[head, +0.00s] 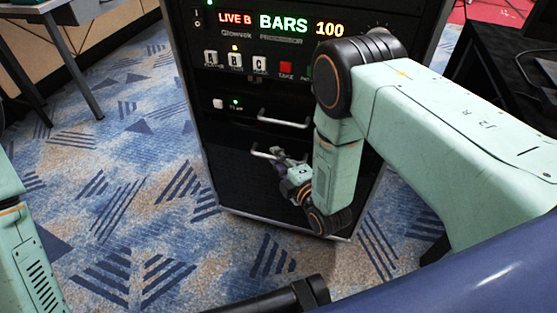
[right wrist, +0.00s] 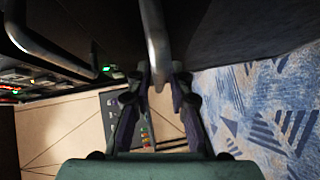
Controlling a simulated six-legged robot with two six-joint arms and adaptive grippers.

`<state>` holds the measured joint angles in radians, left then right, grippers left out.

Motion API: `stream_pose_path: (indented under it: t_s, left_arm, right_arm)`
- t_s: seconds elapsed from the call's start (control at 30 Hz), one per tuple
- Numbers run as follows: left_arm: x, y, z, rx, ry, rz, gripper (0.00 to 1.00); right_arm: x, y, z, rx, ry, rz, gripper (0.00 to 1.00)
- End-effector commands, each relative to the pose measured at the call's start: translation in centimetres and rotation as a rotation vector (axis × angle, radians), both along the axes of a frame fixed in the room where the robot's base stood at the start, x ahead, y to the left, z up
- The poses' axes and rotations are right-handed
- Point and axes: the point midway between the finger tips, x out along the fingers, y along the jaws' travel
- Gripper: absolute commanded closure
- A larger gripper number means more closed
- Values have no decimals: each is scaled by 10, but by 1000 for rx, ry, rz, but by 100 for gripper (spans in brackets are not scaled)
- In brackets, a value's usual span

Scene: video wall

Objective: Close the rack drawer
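The black rack (head: 235,130) stands on the carpet in the head view. Its lower drawer (head: 232,172) has a dark front with a pale metal handle (head: 262,154); how far it stands out is hard to tell. My right gripper (head: 283,158) is at this handle, partly hidden by my own forearm. In the right wrist view, the fingers of my right gripper (right wrist: 160,80) come in on both sides of the handle bar (right wrist: 157,40) and look shut on it. My left gripper is not in view; only part of my left arm shows at the left edge.
A second handle (head: 284,122) sits just above, beside a green light; it also shows in the right wrist view (right wrist: 45,45). Lit displays and buttons (head: 245,63) are higher up. A table leg (head: 75,65) stands at upper left. Patterned carpet (head: 110,180) left of the rack is clear.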

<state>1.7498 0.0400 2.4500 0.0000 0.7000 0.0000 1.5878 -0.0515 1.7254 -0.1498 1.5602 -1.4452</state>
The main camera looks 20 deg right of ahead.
Motion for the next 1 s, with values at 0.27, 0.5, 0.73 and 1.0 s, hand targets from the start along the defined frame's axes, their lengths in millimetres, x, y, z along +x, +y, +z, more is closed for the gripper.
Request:
stream_pose_path:
  t_s: [0.27,0.5,0.73,1.0]
  left_arm:
    - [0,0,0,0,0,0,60]
    - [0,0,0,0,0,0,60]
    - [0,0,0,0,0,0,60]
    - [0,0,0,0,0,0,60]
  right_arm:
    - [4,-1,0,0,-1,0,80]
    - [4,-1,0,0,-1,0,99]
    - [4,-1,0,0,-1,-1,100]
    - [4,-1,0,0,-1,-1,100]
